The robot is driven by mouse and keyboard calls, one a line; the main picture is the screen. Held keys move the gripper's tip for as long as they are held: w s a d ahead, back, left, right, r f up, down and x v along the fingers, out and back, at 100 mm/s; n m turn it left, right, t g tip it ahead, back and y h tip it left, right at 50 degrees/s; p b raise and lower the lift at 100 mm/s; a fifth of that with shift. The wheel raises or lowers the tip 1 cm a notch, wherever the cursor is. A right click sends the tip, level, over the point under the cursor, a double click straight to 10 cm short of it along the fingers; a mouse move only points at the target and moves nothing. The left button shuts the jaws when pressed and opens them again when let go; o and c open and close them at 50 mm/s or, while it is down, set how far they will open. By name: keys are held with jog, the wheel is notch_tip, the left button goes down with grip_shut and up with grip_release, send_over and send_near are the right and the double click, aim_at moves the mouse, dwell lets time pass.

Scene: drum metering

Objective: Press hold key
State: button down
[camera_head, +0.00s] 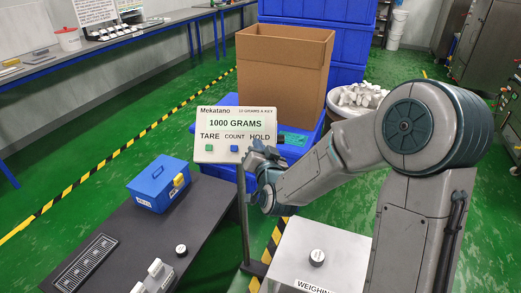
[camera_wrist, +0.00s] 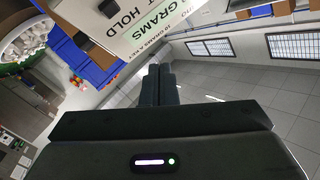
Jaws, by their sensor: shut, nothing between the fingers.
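The white indicator panel (camera_head: 222,120) reads "1000 GRAMS" above the words TARE, COUNT and HOLD. A green key (camera_head: 209,148) sits under TARE and a blue key (camera_head: 234,149) under COUNT. In the wrist view the panel (camera_wrist: 150,35) is at the top, with a dark square key (camera_wrist: 110,8) beside the word HOLD. My gripper's fingers (camera_wrist: 159,70) are together and empty, apart from that key in the picture. I cannot tell the depth gap.
A post (camera_head: 244,215) rises beside my gripper near the steel weighing platform (camera_head: 315,255). A blue box (camera_head: 158,183) stands on the dark bench (camera_head: 135,235). A cardboard carton (camera_head: 285,60) is behind the panel. A tub of white pieces (camera_head: 357,97) stands behind my arm.

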jog(key=w+f+b, duration=0.4)
jog(key=w+f, duration=0.2)
dwell(0.3)
jog(key=shift+w+f+b, duration=0.1)
jog(key=shift+f+b, duration=0.05)
jog(key=shift+b, duration=0.15)
dwell(1.7)
jog(key=shift+w+f+b, duration=0.2)
jog(key=shift+w+b, duration=0.1)
jog(key=shift+b, duration=0.2)
jog(key=shift+w+f+b, duration=0.25)
jog(key=shift+b, duration=0.2)
dwell(0.6)
jog(key=shift+s, duration=0.1)
jog(key=shift+s+r, duration=0.5)
jog(key=shift+r, duration=0.05)
